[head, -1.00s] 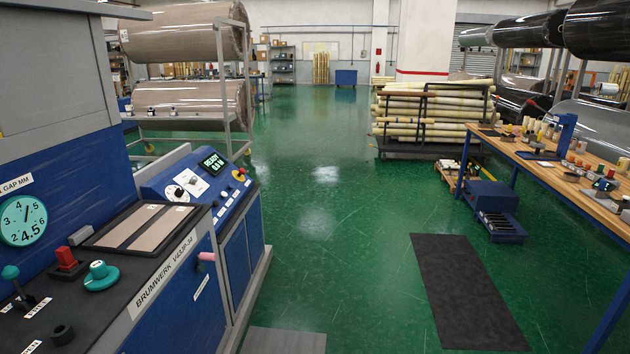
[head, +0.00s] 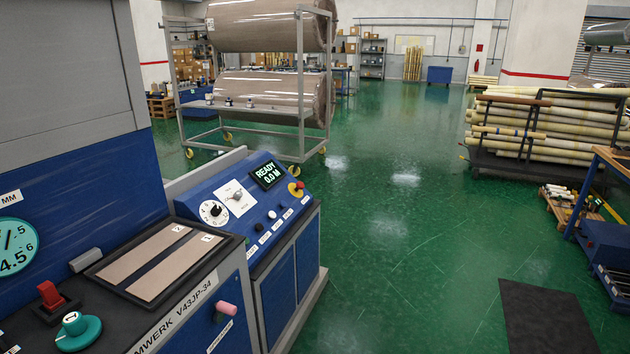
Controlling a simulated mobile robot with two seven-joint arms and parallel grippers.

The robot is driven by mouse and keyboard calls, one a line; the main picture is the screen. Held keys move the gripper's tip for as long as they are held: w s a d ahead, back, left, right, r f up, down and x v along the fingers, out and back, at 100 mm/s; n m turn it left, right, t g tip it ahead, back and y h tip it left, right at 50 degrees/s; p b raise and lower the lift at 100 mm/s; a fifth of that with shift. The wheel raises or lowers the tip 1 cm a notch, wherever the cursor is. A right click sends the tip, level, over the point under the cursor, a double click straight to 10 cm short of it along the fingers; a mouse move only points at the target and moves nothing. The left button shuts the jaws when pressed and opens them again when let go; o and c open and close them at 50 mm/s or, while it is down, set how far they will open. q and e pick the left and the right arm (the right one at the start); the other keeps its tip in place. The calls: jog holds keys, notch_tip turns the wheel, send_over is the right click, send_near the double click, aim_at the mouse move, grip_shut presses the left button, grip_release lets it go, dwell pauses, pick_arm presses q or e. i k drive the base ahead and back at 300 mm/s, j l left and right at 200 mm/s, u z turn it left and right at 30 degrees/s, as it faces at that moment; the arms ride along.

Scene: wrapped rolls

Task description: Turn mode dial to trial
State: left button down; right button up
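A blue control console (head: 262,225) with a sloped panel stands left of centre in the head view. On the panel a grey knob (head: 238,195) sits on a white square plate with small markings. Beside it is a round white dial (head: 213,212) with a black centre knob. The lettering around both is too small to read, so I cannot tell for sure which is the mode dial or where it points. A display (head: 268,174) reads READY 0.0 M in green. Neither of my grippers is in view.
A machine top with a teal knob (head: 77,332), a red switch (head: 51,296) and a sample tray (head: 165,262) fills the lower left. A red button on a yellow base (head: 296,189) is at the console's right. Green floor (head: 400,260) right of the console is clear.

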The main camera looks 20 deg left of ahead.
aim_at(238, 196)
jog(key=i+u, duration=0.25)
jog(key=i, duration=0.35)
jog(key=i+l+u, duration=0.2)
jog(key=i, duration=0.4)
jog(key=i+u, duration=0.2)
jog(key=u, duration=0.25)
jog(key=i+u, duration=0.25)
jog(key=u, duration=0.25)
jog(key=i+l+u, duration=0.1)
jog(key=u, duration=0.35)
jog(key=i+l+u, duration=0.25)
jog(key=u, duration=0.25)
